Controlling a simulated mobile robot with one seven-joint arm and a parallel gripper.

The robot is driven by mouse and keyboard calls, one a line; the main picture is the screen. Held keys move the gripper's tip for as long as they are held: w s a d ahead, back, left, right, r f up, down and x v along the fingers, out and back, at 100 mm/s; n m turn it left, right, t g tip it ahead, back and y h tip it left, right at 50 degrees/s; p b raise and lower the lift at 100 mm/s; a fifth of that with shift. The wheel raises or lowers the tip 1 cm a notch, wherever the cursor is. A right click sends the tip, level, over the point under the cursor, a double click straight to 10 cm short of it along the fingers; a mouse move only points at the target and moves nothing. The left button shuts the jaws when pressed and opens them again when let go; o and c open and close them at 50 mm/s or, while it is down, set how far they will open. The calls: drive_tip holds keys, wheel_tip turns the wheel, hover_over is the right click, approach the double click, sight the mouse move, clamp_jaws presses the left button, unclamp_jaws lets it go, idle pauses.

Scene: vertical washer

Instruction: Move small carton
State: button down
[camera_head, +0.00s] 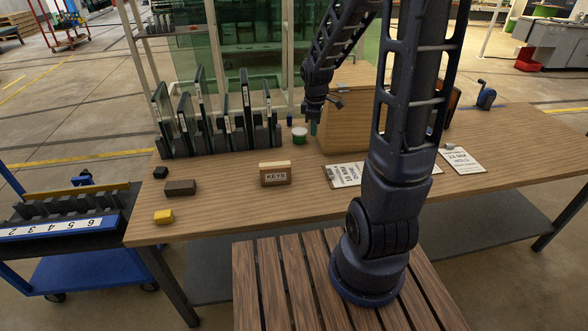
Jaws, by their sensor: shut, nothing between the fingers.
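No item is clearly marked as the small carton. The likeliest is the tan box (338,138) behind my arm on the wooden table, its right part hidden by my arm. A small wooden box lettered KEYS (275,177) stands near the table's middle. My gripper (326,103) is shut and empty, pointing down in front of the tan box's upper left part. I cannot tell whether it touches the box.
A rack of upright glass panels (218,137) stands at the back left of the table (228,205). Small blocks (181,187) lie at left. Sign plates (461,160) lie at right. The front centre is clear.

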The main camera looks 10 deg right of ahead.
drive_tip(key=w+f+n, duration=0.1)
drive_tip(key=f, duration=0.5)
drive_tip(key=w+a+f+n, duration=0.1)
drive_tip(key=f+n, duration=0.1)
drive_tip(key=f, duration=0.4)
drive_tip(key=w+a+f+n+g, duration=0.1)
drive_tip(key=f, duration=0.6)
drive_tip(key=shift+w+a+f, duration=0.1)
drive_tip(key=shift+w+a, duration=0.05)
drive_tip(key=shift+a, duration=0.05)
drive_tip(key=shift+a+f, duration=0.15)
drive_tip(key=shift+f, duration=0.15)
drive_tip(key=shift+a+r, duration=0.1)
drive_tip(key=shift+a, duration=1.75)
drive_tip(key=a, duration=2)
drive_tip(key=shift+a, duration=0.25)
drive_tip(key=shift+d, duration=0.15)
